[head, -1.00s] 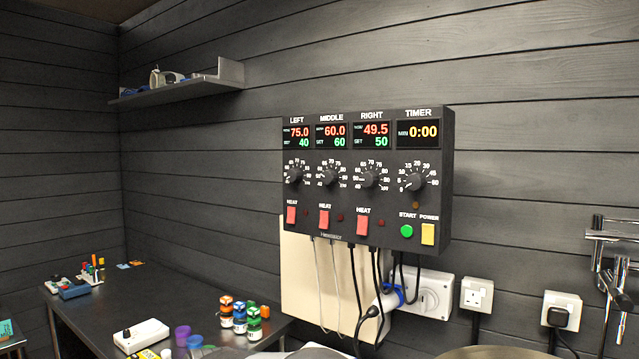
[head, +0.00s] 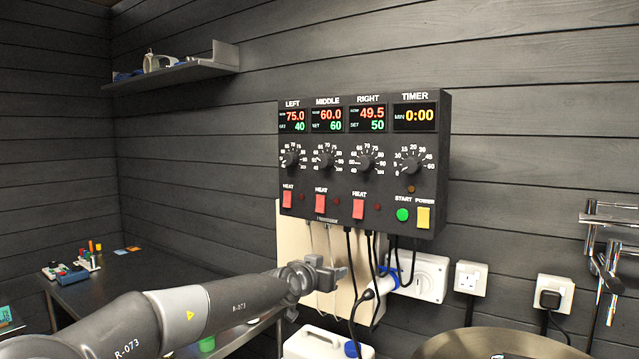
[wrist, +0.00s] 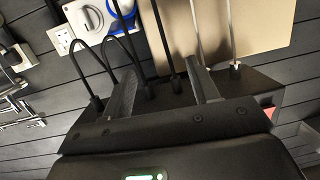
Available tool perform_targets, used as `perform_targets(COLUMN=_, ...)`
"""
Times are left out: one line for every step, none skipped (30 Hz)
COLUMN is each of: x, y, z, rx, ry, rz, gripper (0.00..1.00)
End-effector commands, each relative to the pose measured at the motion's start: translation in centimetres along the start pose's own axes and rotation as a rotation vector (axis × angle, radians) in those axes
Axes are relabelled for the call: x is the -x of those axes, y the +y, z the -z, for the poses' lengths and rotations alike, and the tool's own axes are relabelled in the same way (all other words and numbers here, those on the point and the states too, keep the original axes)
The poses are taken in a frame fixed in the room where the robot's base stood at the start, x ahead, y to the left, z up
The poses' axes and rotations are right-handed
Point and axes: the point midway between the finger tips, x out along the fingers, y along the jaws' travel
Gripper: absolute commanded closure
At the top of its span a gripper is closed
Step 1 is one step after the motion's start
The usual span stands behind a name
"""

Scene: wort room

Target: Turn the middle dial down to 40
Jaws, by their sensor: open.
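The black control box (head: 362,165) is on the plank wall in the head view. Its middle dial (head: 325,157) is under the middle display (head: 327,120), which reads 60.0 in red and SET 60 in green. The left display reads 75.0 and SET 40, the right one 49.5 and SET 50. My gripper (head: 341,274) is below the box, in front of the beige board, apart from the dials. In the wrist view its two fingers (wrist: 163,90) are spread with nothing held, and the box's underside (wrist: 180,103) and cables show beyond them. The dials are hidden there.
Black cables (head: 352,265) and thin grey leads hang from the box near my gripper. Sockets (head: 468,277) are on the wall to the right, with a metal tap fitting (head: 604,235) beyond. A round metal vessel (head: 500,343) and a white canister (head: 322,344) stand below.

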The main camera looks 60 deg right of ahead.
Motion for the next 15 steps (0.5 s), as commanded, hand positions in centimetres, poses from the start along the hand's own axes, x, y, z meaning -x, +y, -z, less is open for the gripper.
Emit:
perform_targets(x=0.9, y=-0.3, z=3.2, rx=0.016, ry=0.095, rz=-0.013, gripper=0.45)
perform_targets(x=1.5, y=-0.4, z=5.1, rx=0.021, ry=0.149, rz=-0.018, gripper=0.45)
perform_targets(x=2.5, y=-0.7, z=7.4, rx=0.028, ry=0.218, rz=-0.021, gripper=0.45)
perform_targets(x=3.4, y=-1.0, z=9.1, rx=0.032, ry=0.268, rz=-0.023, gripper=0.45)
perform_targets(x=4.3, y=-1.2, z=10.7, rx=0.038, ry=0.315, rz=-0.024, gripper=0.45)
perform_targets(x=5.5, y=-1.7, z=12.6, rx=0.044, ry=0.373, rz=-0.023, gripper=0.45)
perform_targets(x=6.4, y=-2.0, z=13.9, rx=0.048, ry=0.414, rz=-0.02, gripper=0.45)
perform_targets(x=7.3, y=-2.3, z=15.0, rx=0.052, ry=0.449, rz=-0.018, gripper=0.45)
perform_targets(x=8.4, y=-2.7, z=16.3, rx=0.058, ry=0.49, rz=-0.015, gripper=0.45)
perform_targets(x=9.1, y=-3.0, z=17.1, rx=0.062, ry=0.515, rz=-0.013, gripper=0.45)
perform_targets(x=9.7, y=-3.2, z=17.7, rx=0.065, ry=0.537, rz=-0.011, gripper=0.45)
perform_targets(x=10.3, y=-3.5, z=18.4, rx=0.068, ry=0.56, rz=-0.008, gripper=0.45)
perform_targets(x=10.7, y=-3.7, z=18.8, rx=0.069, ry=0.573, rz=-0.006, gripper=0.45)
perform_targets(x=10.9, y=-3.8, z=19.1, rx=0.07, ry=0.582, rz=-0.005, gripper=0.45)
perform_targets(x=11.1, y=-3.8, z=19.4, rx=0.07, ry=0.59, rz=-0.005, gripper=0.45)
